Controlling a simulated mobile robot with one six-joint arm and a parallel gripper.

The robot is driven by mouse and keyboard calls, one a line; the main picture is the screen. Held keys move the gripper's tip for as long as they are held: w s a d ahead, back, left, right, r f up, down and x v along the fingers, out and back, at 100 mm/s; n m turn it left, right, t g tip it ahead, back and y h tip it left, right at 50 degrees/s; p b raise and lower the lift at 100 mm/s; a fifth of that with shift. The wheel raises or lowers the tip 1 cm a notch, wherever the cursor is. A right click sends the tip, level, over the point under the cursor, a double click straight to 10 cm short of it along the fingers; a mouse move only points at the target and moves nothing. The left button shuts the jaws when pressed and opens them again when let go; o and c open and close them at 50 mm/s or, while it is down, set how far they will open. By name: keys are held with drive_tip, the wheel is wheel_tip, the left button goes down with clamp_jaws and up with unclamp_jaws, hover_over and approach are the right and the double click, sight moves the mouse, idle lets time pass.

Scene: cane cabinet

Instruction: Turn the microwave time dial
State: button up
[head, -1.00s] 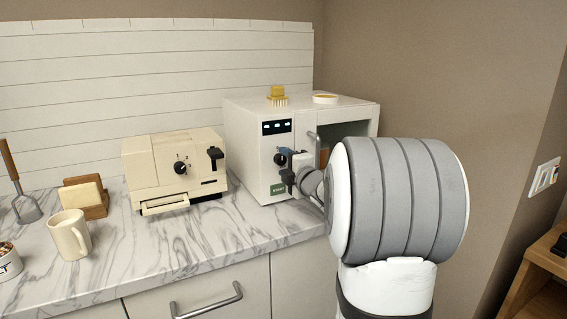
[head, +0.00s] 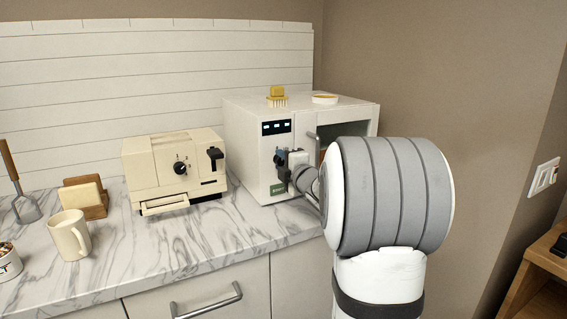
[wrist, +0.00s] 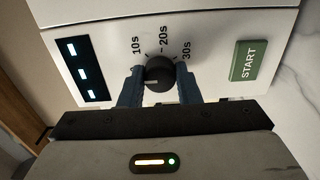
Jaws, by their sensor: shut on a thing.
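The white microwave (head: 250,140) stands on the counter at the back right, with a display (head: 277,127) at the top of its control panel. Its black time dial (wrist: 160,72) shows in the wrist view, with marks 10s, 20s and 30s around it. My gripper (wrist: 160,88) has its two blue fingers on either side of the dial, shut on it. In the head view my gripper (head: 284,165) is at the panel and mostly hides the dial. The green START button (wrist: 249,61) is beside the dial.
A cream toaster (head: 172,168) with its own dial stands left of the microwave. A mug (head: 69,235) is at the left. The marble counter (head: 200,240) in front is clear.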

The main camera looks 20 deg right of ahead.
drive_tip(key=shift+m, duration=0.3)
drive_tip(key=m, duration=0.4)
drive_tip(key=shift+p, duration=0.3)
drive_tip(key=m+p, duration=0.1)
drive_tip(key=m, duration=0.4)
drive_tip(key=shift+f, duration=0.1)
idle(0.4)
drive_tip(key=o, duration=1)
drive_tip(key=s, duration=0.7)
drive_tip(key=shift+s+d, duration=0.15)
drive_tip(key=shift+s, duration=0.25)
